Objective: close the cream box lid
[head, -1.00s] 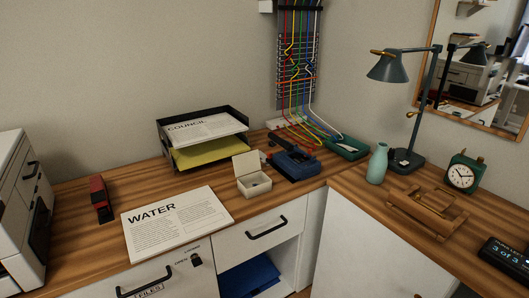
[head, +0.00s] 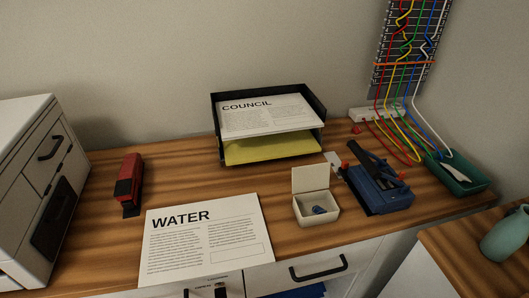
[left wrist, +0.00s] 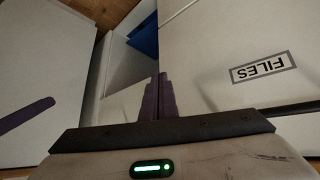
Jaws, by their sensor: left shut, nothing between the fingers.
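The small cream box (head: 318,212) stands on the wooden desk in the head view, right of the WATER paper. Its lid (head: 311,178) is open, standing nearly upright at the back edge. A small dark blue item (head: 319,210) lies inside. My left gripper (left wrist: 158,82) shows only in the left wrist view, shut and empty, in front of the cabinet fronts under the desk. The box is not in that view. My right gripper is in neither view.
A blue device (head: 378,190) sits close on the box's right. The WATER paper (head: 205,245) lies on its left, a black paper tray (head: 268,130) behind. A red stapler (head: 130,180) stands further left. The wrist view shows a FILES drawer (left wrist: 240,45) and a blue folder (left wrist: 146,38).

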